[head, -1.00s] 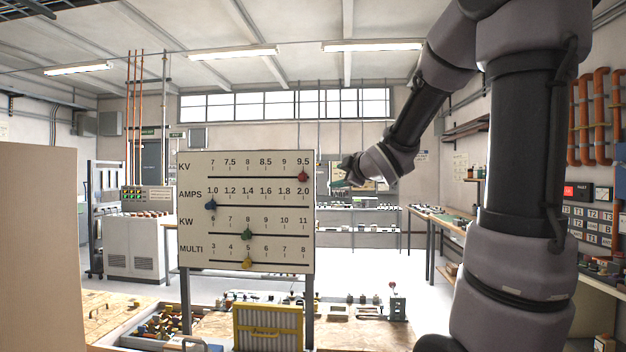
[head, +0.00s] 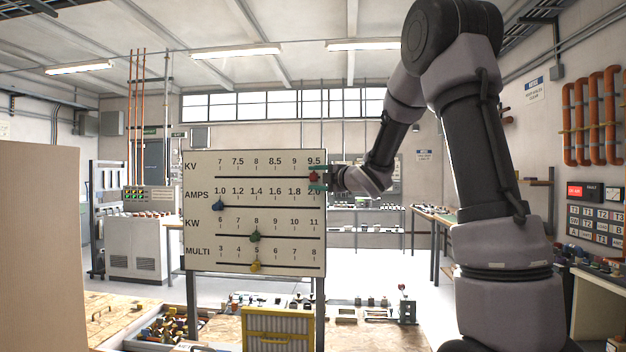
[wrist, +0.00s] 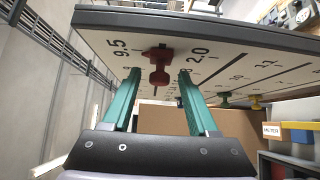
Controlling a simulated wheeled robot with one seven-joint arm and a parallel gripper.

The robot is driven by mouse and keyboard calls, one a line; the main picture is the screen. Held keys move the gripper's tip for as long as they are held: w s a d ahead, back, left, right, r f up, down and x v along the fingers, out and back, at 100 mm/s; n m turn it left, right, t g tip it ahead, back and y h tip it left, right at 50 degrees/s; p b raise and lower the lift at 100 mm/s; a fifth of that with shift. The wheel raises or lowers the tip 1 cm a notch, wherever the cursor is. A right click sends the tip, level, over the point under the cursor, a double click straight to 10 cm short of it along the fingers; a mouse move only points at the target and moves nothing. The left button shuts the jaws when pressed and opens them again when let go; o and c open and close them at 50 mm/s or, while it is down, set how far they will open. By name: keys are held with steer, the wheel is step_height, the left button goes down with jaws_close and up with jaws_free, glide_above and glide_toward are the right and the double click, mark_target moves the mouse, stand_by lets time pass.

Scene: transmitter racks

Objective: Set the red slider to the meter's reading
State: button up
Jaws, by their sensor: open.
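The white scale board (head: 205,262) stands on two posts, with rows KV, AMPS, KW and MULTI. The red slider (head: 314,177) sits at the right end of the KV track, by 9.5. My gripper (head: 326,177) is at the board's right edge, beside the red slider. In the wrist view, the open green fingers of my gripper (wrist: 158,76) stand on either side of the red slider (wrist: 159,62), with visible gaps. I cannot make out a meter or its reading.
The blue slider (head: 219,205) is near 1.0, the green slider (head: 255,236) near 8 and the yellow slider (head: 255,267) near 5. A yellow-framed case (head: 279,325) stands below the board. A beige panel (head: 40,240) fills the left edge.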

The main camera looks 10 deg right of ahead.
steer(key=shift+w+a, duration=0.3)
steer(key=shift+w, duration=0.3)
jaws_close()
stand_by(1.1)
